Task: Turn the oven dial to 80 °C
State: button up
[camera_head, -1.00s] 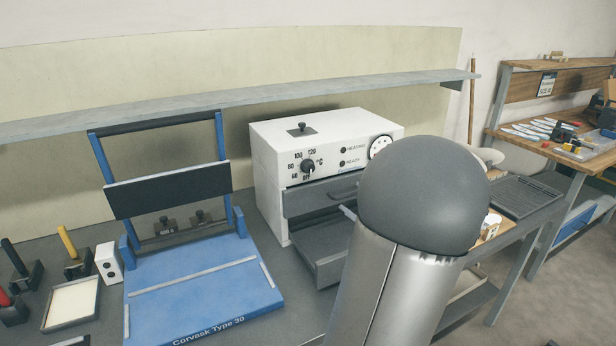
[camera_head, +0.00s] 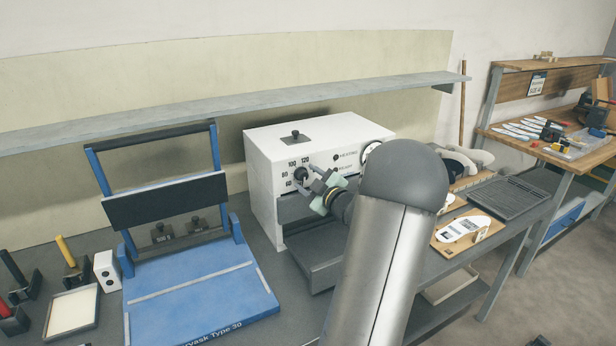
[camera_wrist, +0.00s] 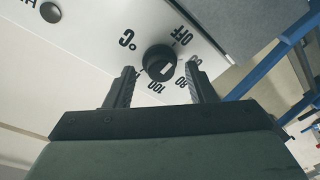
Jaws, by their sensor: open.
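The oven (camera_head: 262,155) is a white box with a black dial (camera_head: 300,174) on its front panel, among printed temperatures. In the wrist view the dial (camera_wrist: 155,56) is seen close up, with OFF, 80 and 100 legible around it. A white mark sits on the lower right of its face, on the side of the 80; its exact setting is hard to read. My gripper (camera_wrist: 160,69) is open, with one finger on either side of the dial and visible gaps to both. In the head view my gripper (camera_head: 314,183) is at the panel, partly covering the numbers.
A grey drawer or tray (camera_head: 325,262) juts out below the dial. A blue press (camera_head: 190,295) stands left of the oven. A grey shelf (camera_head: 200,109) runs above and behind. Insole boards (camera_head: 465,229) lie to the right.

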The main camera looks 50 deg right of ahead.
jog(key=shift+w, duration=0.25)
jog(key=c, duration=1)
